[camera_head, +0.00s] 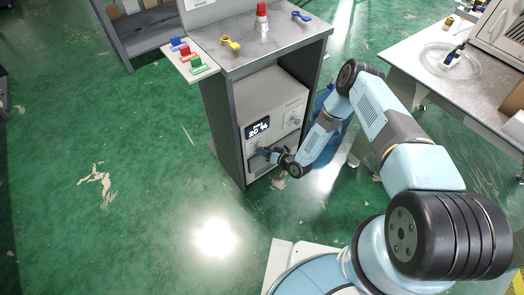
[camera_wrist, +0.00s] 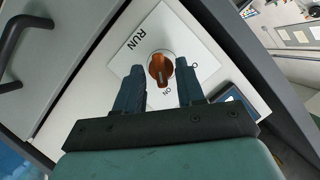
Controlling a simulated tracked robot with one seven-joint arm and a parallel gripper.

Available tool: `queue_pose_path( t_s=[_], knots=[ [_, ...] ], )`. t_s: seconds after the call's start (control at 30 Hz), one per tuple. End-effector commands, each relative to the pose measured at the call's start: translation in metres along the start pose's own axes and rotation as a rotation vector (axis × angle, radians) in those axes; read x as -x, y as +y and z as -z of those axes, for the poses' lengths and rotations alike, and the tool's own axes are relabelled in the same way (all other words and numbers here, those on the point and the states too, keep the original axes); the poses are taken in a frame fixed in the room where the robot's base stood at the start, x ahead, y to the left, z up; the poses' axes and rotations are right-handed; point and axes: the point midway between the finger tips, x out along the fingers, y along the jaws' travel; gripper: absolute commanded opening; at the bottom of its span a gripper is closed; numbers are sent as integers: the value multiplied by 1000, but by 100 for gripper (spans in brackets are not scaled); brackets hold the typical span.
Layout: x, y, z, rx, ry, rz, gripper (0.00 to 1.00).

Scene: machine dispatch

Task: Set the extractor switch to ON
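An orange-brown rotary switch (camera_wrist: 160,70) sits on a white plate (camera_wrist: 190,40) in the wrist view. The plate reads "RUN" above left of the knob and "ON" just below it; another label at its right is partly hidden by a finger. The knob's ridge runs roughly up and down the picture, its lower end near "ON"; I cannot tell its exact setting. My gripper (camera_wrist: 160,68) is open, one finger on each side of the knob, with visible gaps.
A lit display (camera_head: 257,127) is above my gripper on the cabinet's front. A dark handle (camera_wrist: 20,45) stands out left of the plate. Green floor is clear at left.

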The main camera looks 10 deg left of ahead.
Motion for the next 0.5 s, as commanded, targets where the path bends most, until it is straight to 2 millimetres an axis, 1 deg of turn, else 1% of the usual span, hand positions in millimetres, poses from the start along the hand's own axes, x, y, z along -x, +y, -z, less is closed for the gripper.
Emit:
queue_pose_path(
  t_s=[0.03,0.3,0.5],
  knots=[
    [10,1,0,-3,-1,-3,38],
    [64,1,0,-3,0,-2,38],
    [96,1,-1,-2,0,-1,38]
  ],
)
